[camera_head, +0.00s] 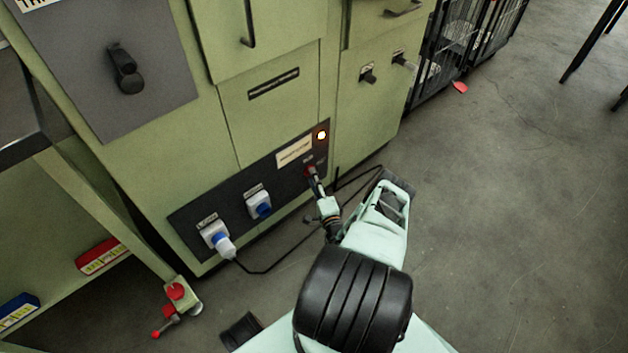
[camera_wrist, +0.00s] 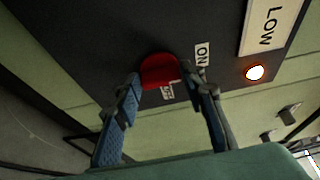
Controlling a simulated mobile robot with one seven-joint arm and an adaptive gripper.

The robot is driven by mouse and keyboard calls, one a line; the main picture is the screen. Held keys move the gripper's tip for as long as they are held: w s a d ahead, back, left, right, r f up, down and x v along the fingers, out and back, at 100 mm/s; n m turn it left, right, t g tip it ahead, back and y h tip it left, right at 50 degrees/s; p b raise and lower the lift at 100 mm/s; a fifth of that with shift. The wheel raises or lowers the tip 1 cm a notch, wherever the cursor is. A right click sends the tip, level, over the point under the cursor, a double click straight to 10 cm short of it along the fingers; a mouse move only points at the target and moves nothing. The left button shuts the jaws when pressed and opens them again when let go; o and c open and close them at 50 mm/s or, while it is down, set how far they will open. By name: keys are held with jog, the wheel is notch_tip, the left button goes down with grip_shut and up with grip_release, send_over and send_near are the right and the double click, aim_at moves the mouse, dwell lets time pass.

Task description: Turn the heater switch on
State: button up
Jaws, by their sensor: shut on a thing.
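The red heater switch (camera_wrist: 160,70) sits on the dark panel between the fingertips of my gripper (camera_wrist: 162,84) in the wrist view. My gripper is shut on the switch, one finger on each side. An "ON" label (camera_wrist: 202,54) is at the right of the switch, and a second small label (camera_wrist: 168,91), too small to read, is below it. In the head view, my gripper (camera_head: 314,180) reaches the panel's right part, and only a bit of red from the switch (camera_head: 310,170) shows. An orange-rimmed indicator lamp (camera_wrist: 255,72) glows; it also shows in the head view (camera_head: 321,135).
A pale sign (camera_wrist: 270,24) reading "LOW" is near the lamp. Two sockets (camera_head: 258,204) are left of my gripper on the panel; a white plug (camera_head: 222,245) with a cable is in the left one. A red-handled valve (camera_head: 177,292) stands at lower left.

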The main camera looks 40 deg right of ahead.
jog(key=o, duration=1.2)
jog(key=shift+c, duration=0.2)
jog(key=shift+r, duration=0.15)
notch_tip(320, 180, up, 9)
jog(key=shift+w+d+r, duration=0.1)
jog(key=shift+w+d, duration=0.05)
jog(key=shift+r, duration=0.35)
jog(key=shift+c, duration=0.4)
